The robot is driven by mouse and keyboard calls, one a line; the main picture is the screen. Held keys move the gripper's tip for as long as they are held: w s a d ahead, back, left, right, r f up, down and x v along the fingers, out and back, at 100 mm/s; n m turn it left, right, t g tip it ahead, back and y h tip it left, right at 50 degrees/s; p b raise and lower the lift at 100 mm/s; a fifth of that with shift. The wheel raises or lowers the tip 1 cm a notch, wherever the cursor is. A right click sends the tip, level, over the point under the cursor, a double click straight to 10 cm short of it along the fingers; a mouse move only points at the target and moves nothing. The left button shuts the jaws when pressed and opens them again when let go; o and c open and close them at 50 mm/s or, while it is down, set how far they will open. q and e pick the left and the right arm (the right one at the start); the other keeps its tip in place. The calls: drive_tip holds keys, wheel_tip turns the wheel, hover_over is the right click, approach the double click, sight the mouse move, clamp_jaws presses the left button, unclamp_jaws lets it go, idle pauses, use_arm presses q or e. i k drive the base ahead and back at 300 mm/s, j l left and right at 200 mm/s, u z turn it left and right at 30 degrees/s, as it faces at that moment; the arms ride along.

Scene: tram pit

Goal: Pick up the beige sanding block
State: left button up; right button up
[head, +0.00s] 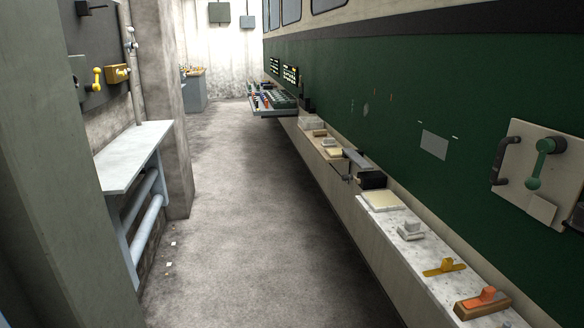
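Several small tools lie along the ledge (396,219) on the right, below the green tram side. A pale grey-white block with a raised grip (411,230) sits on its middle part. Nearer me are a yellow tool (445,267) and a brown block with an orange grip (482,303). A flat cream piece (382,200) lies at the ledge's far end. Small beige pieces (334,152) lie farther along; they are too small to make out. I cannot tell for sure which one is the beige sanding block. Neither of my grippers is in view.
A white bench (135,155) stands out from the left wall. A panel with a green lever (540,165) is on the tram side. A tray of coloured parts (272,103) juts out farther back.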

sight(316, 133)
drive_tip(key=i+j+z, duration=0.35)
drive_tip(key=i+j, duration=0.45)
drive_tip(key=i, duration=0.55)
drive_tip(key=i+j+z, duration=0.35)
drive_tip(key=i+j, duration=1.05)
drive_tip(key=i, duration=0.25)
drive_tip(key=i+j, duration=0.15)
drive_tip(key=i, duration=0.35)
drive_tip(key=j+u, duration=0.05)
